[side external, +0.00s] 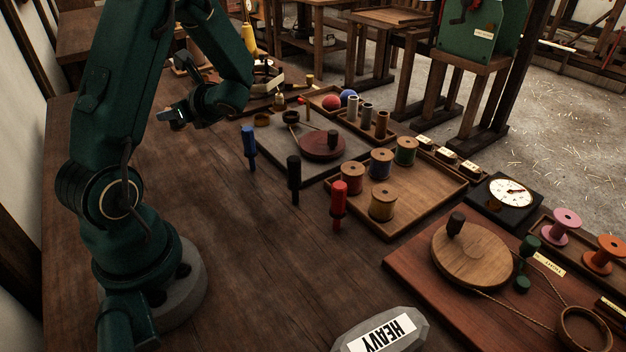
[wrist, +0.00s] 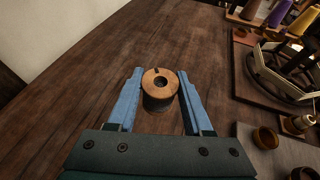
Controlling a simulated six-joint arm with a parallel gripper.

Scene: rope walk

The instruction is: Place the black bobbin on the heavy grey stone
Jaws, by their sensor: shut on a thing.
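The black bobbin (wrist: 159,101), with a tan wooden end and dark winding, sits between the two blue fingers of my gripper (wrist: 160,98) in the wrist view. My gripper is shut on it. In the side view my gripper (side external: 174,117) is above the left part of the wooden bench, and the bobbin is too small and dark to make out there. The heavy grey stone (side external: 380,333), with a white "HEAVY" label, lies at the bottom edge of the side view, partly cut off, far from my gripper. Its visible top is bare.
Blue, black (side external: 294,178) and red (side external: 339,203) upright handles stand mid-bench. A wooden tray (side external: 385,230) holds several coloured bobbins. A board (side external: 400,255) with a round wooden disc (side external: 472,262) lies at right. Bare bench (side external: 235,260) lies between my base and the handles.

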